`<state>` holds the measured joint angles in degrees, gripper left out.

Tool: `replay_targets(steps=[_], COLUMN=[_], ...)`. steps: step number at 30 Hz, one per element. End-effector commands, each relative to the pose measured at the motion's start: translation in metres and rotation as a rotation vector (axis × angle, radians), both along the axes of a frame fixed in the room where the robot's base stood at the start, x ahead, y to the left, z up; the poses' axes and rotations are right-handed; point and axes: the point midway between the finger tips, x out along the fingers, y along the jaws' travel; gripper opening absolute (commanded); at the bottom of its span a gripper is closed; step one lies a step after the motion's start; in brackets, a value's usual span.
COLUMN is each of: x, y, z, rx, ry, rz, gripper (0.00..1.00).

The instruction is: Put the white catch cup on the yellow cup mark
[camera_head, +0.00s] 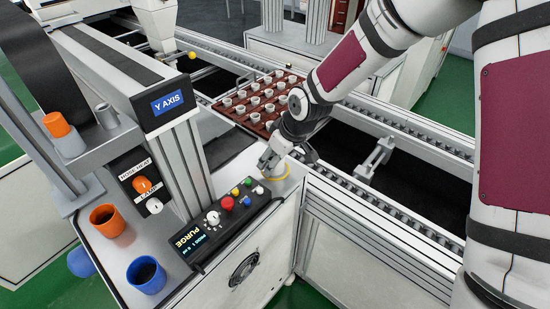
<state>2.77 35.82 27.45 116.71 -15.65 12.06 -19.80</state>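My gripper (272,163) is low over the right end of the light worktop, just behind the button box. Its fingers are small and partly hidden by the arm, so I cannot tell whether they are open or shut. The yellow cup mark (279,179) shows as a thin yellow arc on the worktop directly below and beside the fingers. I cannot make out the white catch cup clearly; pale surfaces around the fingers and the mark blend together, and a cup there may be hidden.
The button box (211,240) with a PURGE display and coloured buttons stands left of the gripper. An orange cup (107,220) and a blue cup (146,275) stand at front left. A brown tray (235,117) of several small white pots sits on the conveyor behind.

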Motion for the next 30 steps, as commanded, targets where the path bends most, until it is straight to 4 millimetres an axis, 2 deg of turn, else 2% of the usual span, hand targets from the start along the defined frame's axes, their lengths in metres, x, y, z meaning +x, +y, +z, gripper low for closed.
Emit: replay_targets(steps=[10, 14, 30], x=[0.0, -0.001, -0.025], y=[0.0, -0.002, -0.032], z=[0.001, 0.01, 0.101], rx=[0.0, 0.001, 0.0], ry=[0.0, -0.002, -0.002], rz=[0.0, -0.002, -0.003], gripper=[0.65, 0.65, 0.65])
